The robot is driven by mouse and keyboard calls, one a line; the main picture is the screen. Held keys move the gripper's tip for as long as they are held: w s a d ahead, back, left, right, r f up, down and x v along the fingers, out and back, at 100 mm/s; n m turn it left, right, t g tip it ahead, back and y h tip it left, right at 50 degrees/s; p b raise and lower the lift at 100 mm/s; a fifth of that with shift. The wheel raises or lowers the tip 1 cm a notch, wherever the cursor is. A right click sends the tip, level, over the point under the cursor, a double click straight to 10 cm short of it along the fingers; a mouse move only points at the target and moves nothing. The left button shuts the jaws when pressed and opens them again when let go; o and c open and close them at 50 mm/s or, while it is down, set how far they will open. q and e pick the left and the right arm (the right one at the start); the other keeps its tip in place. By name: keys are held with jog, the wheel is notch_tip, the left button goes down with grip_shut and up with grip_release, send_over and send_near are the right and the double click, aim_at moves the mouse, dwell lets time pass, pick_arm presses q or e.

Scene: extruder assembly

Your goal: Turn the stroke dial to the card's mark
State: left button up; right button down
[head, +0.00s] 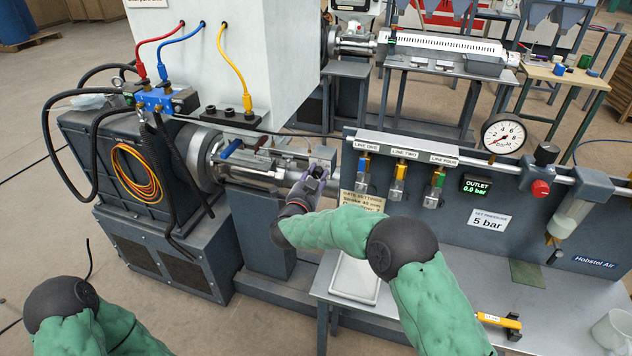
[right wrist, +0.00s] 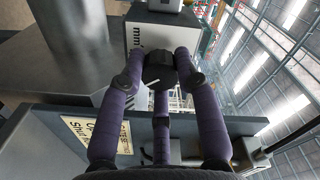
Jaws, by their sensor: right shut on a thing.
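The stroke dial is a black knob (right wrist: 160,70) with a white pointer line, in the middle of the right wrist view. My right gripper (head: 314,178) is at the machine's cylinder; in the right wrist view its purple fingers (right wrist: 158,68) are shut around the knob. A pale plate behind the knob (right wrist: 142,38) bears "mm" lettering, and the fingers hide much of its scale. The settings card (head: 362,203) hangs on the panel just right of my gripper; "Stroke 45 mm" seems to be on it, partly covered by my arm. My left gripper is out of view.
The air panel (head: 550,205) with its gauge (head: 504,137) and several coloured valves stands close to the right of my gripper. A grey bench (head: 450,290) is below it, with a white tray (head: 356,278) and a yellow-handled tool (head: 498,321). Hoses hang at the left.

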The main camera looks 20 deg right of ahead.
jog(key=shift+d+r+m+b, duration=0.1)
jog(key=shift+r+m+b, duration=0.3)
jog(key=shift+m, duration=1.5)
jog(key=shift+d+m+b, duration=0.1)
jog(key=shift+m+b, duration=0.25)
jog(key=shift+m, duration=1.55)
jog(key=shift+f, duration=0.1)
jog(key=c, duration=0.9)
grip_release()
jog(key=shift+d, duration=0.1)
jog(key=shift+s+f, duration=0.1)
jog(key=shift+f, duration=0.05)
jog(key=shift+f, duration=0.1)
